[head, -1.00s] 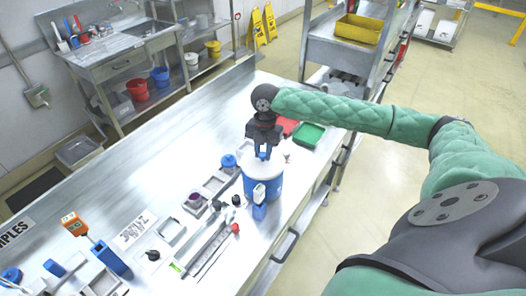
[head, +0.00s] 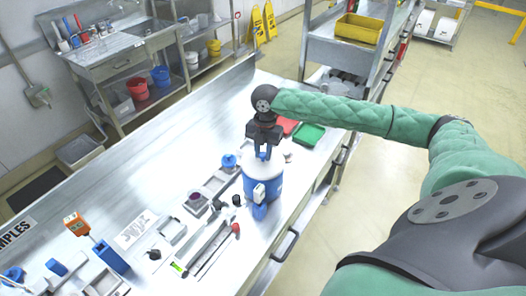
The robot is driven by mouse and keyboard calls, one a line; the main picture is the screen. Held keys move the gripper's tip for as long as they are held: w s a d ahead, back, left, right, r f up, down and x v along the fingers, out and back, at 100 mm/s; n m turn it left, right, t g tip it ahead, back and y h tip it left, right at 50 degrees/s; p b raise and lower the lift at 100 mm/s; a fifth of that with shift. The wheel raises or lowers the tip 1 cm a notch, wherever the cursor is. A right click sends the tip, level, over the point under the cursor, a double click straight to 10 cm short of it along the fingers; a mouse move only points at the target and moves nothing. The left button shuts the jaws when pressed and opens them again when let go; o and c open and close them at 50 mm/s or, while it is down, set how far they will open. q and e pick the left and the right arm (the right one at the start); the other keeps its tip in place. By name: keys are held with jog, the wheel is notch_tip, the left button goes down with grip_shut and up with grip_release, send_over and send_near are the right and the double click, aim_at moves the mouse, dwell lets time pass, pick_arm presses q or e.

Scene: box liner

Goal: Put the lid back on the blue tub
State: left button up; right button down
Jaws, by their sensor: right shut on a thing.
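The blue tub (head: 249,187) stands upright on the steel bench near its right edge. The white lid (head: 257,170) is at the top of the tub, and from this angle I cannot tell whether it is fully seated. My right gripper (head: 263,154) points down over the lid and is shut on its blue knob, which the fingers mostly hide. A white and blue object (head: 260,196) is in front of the tub. My left gripper is not in view.
Small grey trays (head: 205,192) and a blue-capped item (head: 229,161) are left of the tub. A green tray (head: 308,136) and a red tray (head: 289,126) lie behind it. Tools (head: 212,247) lie in front. The bench's far left part is clear.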

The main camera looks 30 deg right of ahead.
jog(key=shift+f+p, duration=0.15)
jog(key=shift+p, duration=0.25)
dwell(1.0)
jog(key=c, duration=0.6)
grip_release()
jog(key=shift+c, duration=0.2)
jog(key=shift+r, duration=3.5)
grip_shut()
